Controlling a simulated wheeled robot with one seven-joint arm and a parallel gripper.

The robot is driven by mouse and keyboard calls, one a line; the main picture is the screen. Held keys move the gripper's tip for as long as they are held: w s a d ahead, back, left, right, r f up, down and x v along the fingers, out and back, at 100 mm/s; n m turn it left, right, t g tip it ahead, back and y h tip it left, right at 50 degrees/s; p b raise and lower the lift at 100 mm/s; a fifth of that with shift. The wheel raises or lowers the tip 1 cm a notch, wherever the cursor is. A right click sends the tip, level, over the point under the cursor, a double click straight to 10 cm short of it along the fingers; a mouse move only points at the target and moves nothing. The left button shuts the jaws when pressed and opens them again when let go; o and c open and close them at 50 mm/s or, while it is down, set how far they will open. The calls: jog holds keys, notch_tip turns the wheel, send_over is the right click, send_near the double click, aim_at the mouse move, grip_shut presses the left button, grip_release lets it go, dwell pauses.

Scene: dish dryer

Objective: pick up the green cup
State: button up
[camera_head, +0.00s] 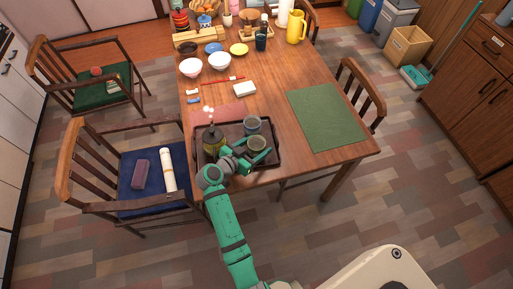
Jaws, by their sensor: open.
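The green cup (257,143) stands upright on a dark tray (279,160) at the near end of the wooden table. A blue-grey cup (253,124) stands just behind it on the same tray. An olive-green teapot (213,140) with a dark handle stands to its left. My teal gripper (257,155) reaches over the tray's front edge, with its open fingers close around the near side of the green cup. I cannot tell whether a finger touches the cup. The gripper hides part of the tray and the cup's near lower side.
A green placemat (326,118) lies bare to the right. White bowls (219,61), a small white block (244,88) and a yellow pitcher (296,27) stand farther back. Chairs flank the table; one with a blue seat (140,199) is at near left.

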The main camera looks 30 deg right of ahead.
jog(key=c, duration=0.9)
jog(key=shift+r, duration=0.1)
jog(key=shift+c, duration=0.2)
